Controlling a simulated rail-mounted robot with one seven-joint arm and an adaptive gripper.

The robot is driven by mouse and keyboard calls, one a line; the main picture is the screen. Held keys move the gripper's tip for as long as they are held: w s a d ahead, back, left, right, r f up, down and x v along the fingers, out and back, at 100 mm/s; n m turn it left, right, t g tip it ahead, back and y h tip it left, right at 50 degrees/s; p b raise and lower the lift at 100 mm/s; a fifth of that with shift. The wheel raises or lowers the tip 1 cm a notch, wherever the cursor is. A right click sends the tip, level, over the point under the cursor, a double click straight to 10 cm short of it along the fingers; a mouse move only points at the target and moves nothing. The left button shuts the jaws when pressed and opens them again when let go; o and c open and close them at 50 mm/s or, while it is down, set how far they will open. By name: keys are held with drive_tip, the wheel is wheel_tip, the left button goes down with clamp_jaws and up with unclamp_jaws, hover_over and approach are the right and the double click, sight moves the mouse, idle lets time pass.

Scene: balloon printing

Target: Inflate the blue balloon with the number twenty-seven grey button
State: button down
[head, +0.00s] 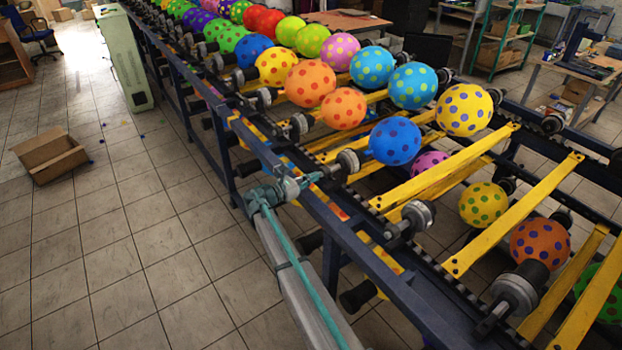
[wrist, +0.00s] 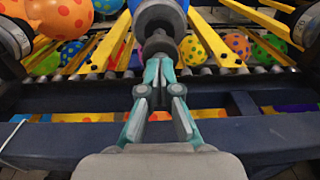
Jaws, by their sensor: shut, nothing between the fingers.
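A blue dotted balloon (head: 395,141) sits on the machine's near row, beyond a grey and black knob-like fitting (head: 347,161). The fitting also shows large at the top of the wrist view (wrist: 160,17). My gripper (head: 318,177) is at the machine's near edge, pointing at this fitting. In the wrist view its teal and grey fingers (wrist: 160,68) are closed together, with tips at or just under the fitting's front end. I cannot tell whether they touch it. No number twenty-seven is readable on any fitting. Other blue balloons (head: 372,66) (head: 413,85) lie farther back.
A dark blue rail (head: 385,285) runs along the machine's near side. Similar fittings stand on both sides, one to the right (head: 412,217). Yellow bars (head: 505,205) cross the frame between balloons. An open cardboard box (head: 49,158) lies on the otherwise mostly clear tiled floor at left.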

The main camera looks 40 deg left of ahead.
drive_tip(key=shift+b+x, duration=0.3)
drive_tip(key=shift+x, duration=0.65)
drive_tip(key=shift+w+r, duration=0.25)
drive_tip(key=shift+r, duration=0.05)
idle(0.8)
drive_tip(key=shift+s+a, duration=0.1)
drive_tip(key=b+v, duration=0.3)
drive_tip(key=v, duration=1.1)
drive_tip(key=shift+s+f, duration=0.15)
drive_tip(key=shift+s, duration=0.25)
drive_tip(key=shift+a, duration=0.1)
